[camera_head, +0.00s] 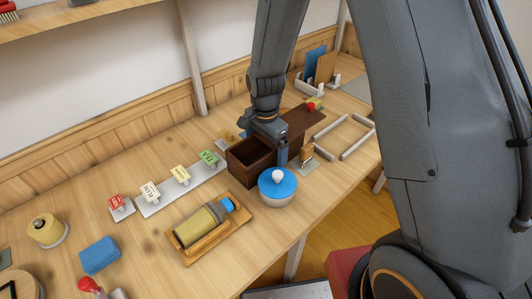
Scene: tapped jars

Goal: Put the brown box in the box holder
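The brown box (240,166) is a dark, open-topped wooden box standing upright on the table, with its empty-looking inside partly visible. My gripper (282,151) points down at the box's right end. One finger shows against that end; the other is hidden, so I cannot tell whether it grips the wall. A square frame of light grey bars (359,146), seemingly the box holder, lies on the table to the right of the box. Bare table shows inside it.
A blue-lidded pot (277,189) stands close in front of the box. A small orange-brown piece on a plate (307,153) sits between box and frame. A bottle (203,227) on a tray and labelled stands (180,174) are left.

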